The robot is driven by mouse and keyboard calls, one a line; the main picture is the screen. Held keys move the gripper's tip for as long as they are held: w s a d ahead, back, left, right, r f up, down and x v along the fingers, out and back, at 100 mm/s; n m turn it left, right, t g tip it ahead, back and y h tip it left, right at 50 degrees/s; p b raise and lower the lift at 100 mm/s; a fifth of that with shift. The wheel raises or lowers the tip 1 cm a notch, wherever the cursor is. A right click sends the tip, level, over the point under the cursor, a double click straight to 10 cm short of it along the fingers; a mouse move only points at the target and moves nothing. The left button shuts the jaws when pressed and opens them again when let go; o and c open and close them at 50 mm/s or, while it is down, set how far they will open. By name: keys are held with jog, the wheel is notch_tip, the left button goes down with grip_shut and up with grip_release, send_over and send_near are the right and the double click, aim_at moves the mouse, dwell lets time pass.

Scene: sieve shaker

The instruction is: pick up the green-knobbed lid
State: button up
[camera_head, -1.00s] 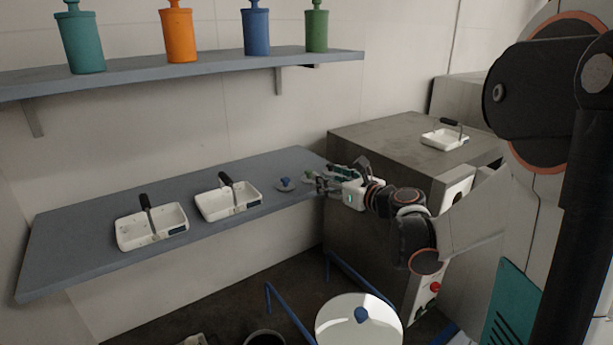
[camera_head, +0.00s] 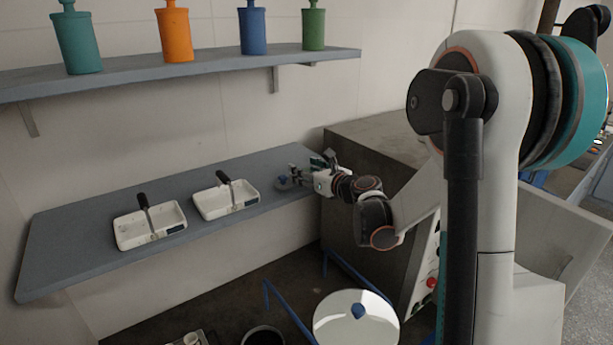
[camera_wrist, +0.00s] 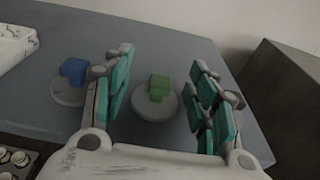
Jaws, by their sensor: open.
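The green-knobbed lid (camera_wrist: 158,101) lies on the grey shelf between the spread fingers of my gripper (camera_wrist: 160,98) in the wrist view. Its round pale disc is fully visible and its green knob stands up from the middle. I cannot tell that any finger touches it. My gripper is open and empty; in the head view my gripper (camera_head: 298,177) is at the right end of the lower shelf and hides the green-knobbed lid. A blue-knobbed lid (camera_wrist: 71,83) lies just outside the left finger; it also shows in the head view (camera_head: 283,184).
Two white trays with black handles, a left one (camera_head: 150,232) and a right one (camera_head: 226,205), stand on the lower shelf (camera_head: 85,200). A grey cabinet (camera_head: 375,140) rises right of the gripper. Colored bottles stand on the upper shelf (camera_head: 120,70). A round plate (camera_head: 335,318) is below.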

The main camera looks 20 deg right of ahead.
jog(key=c, duration=0.6)
jog(key=shift+r, duration=0.15)
